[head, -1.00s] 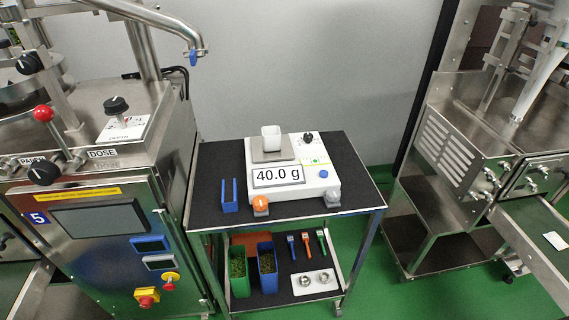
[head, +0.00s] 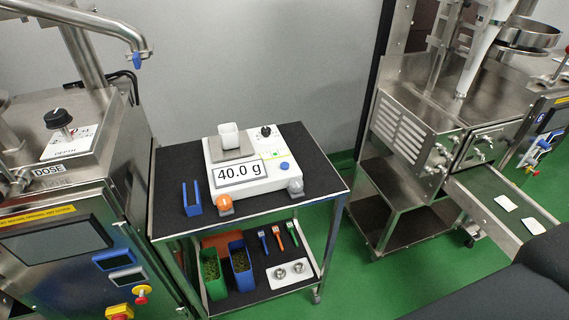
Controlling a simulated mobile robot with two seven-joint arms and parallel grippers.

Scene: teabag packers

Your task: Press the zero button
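The white scale (head: 290,181) stands on the black top of the cart and its display (head: 240,173) reads 40.0 g. The button labels are too small to read, so I cannot tell which is zero. Neither of my grippers is in view.
A blue U-shaped holder (head: 192,204) stands left of the scale on the cart (head: 168,164). Machines (head: 55,215) (head: 412,140) flank the cart. A dark shape, perhaps mine, fills the lower right.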

